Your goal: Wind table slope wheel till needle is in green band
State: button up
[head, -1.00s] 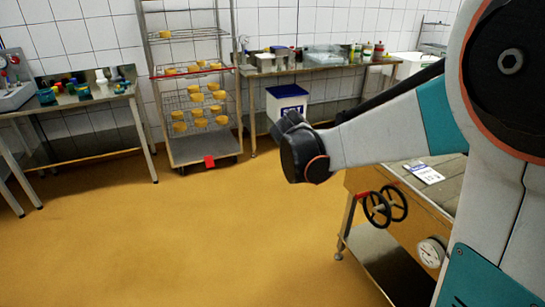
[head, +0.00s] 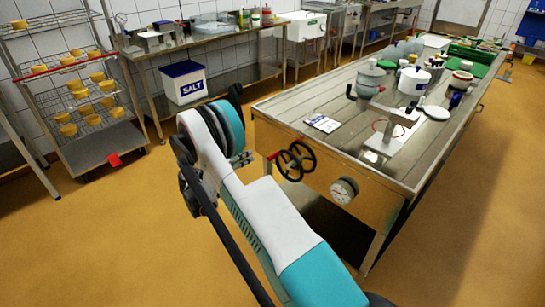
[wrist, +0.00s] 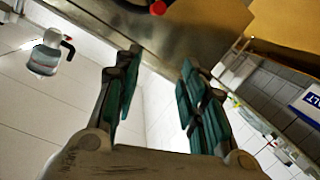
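The black slope wheel (head: 296,161) is on the front side of the steel table (head: 290,100), with a red-tipped handle (head: 272,156) at its left. The round white dial gauge (head: 344,190) is to the right of the wheel. Its needle and green band are too small to read. My arm reaches up in front of the table, left of the wheel and apart from it. In the wrist view my gripper (wrist: 160,65) has its two teal-padded fingers spread with nothing between them. A red spot (wrist: 157,7) shows at the top edge there; I cannot tell what it is.
A card (head: 322,123), a lidded pot (head: 370,77), white pots and a green crate (head: 474,52) are on the table. A white salt bin (head: 184,82) sits under the back bench. A rack (head: 85,100) of yellow moulds stands at left. The floor in front is clear.

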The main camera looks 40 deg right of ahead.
jog(key=m+g+h, duration=0.1)
jog(key=m+h, duration=0.1)
send_near(273, 156)
jog(key=d+b, duration=0.1)
jog(key=d, duration=0.2)
jog(key=w+d+b, duration=0.1)
jog(key=d, duration=0.3)
jog(key=d+b, duration=0.1)
jog(key=d, duration=0.2)
jog(key=shift+w+d+f+b, duration=0.2)
jog(key=shift+w+f+b, duration=0.05)
jog(key=shift+f+b, duration=0.15)
grip_shut()
